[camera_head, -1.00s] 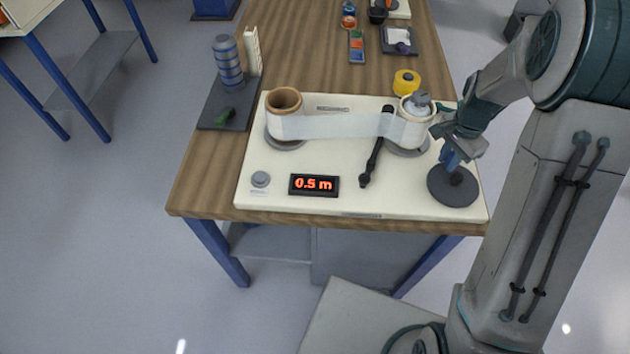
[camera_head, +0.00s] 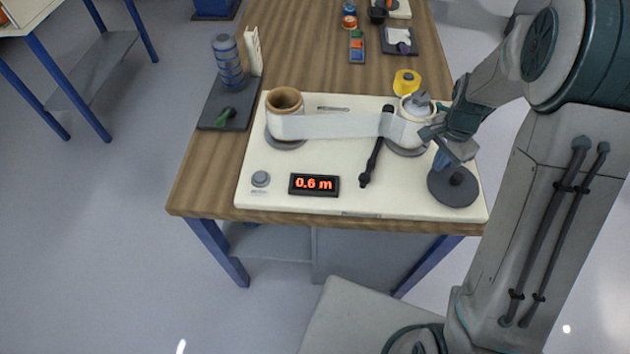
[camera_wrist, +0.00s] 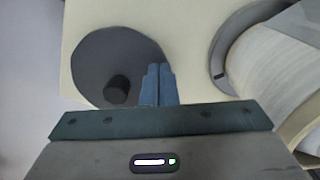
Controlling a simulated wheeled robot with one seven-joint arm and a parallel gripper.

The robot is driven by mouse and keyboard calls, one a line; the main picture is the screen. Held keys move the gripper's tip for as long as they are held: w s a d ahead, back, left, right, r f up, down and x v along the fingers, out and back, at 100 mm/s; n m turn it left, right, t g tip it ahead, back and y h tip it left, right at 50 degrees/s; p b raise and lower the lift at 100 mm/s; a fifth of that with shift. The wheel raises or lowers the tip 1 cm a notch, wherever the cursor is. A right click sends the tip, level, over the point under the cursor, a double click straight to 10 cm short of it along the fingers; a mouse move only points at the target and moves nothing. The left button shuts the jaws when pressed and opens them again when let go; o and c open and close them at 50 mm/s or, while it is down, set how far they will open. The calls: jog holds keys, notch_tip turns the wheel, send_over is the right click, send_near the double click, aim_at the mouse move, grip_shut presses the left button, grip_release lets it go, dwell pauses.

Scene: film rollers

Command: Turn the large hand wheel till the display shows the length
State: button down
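The large hand wheel (camera_head: 447,196) is a dark grey disc with a short upright knob (camera_head: 456,178), at the right front corner of the cream board. In the wrist view the wheel (camera_wrist: 105,55) and knob (camera_wrist: 116,89) show at upper left. My gripper (camera_head: 441,161) is low over the wheel's far left edge. Its blue fingers (camera_wrist: 158,84) are together with nothing seen between them, right of the knob and apart from it in the wrist view. Whether they touch the disc is unclear. The display (camera_head: 314,184) reads 0.6 m in red.
A pale film strip (camera_head: 330,125) runs from the brown-cored roller (camera_head: 285,101) to the right roller (camera_head: 412,128), close to my gripper. A yellow object (camera_head: 407,82) is behind the board. A grey button (camera_head: 261,179) is at front left.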

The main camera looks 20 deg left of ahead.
jog(key=shift+s+a, duration=0.55)
jog(key=shift+s+a, duration=0.75)
jog(key=shift+a, duration=0.05)
jog(key=shift+c, duration=2)
grip_release()
jog(key=shift+r, duration=0.1)
notch_tip(320, 180, up, 7)
jog(key=p, duration=0.5)
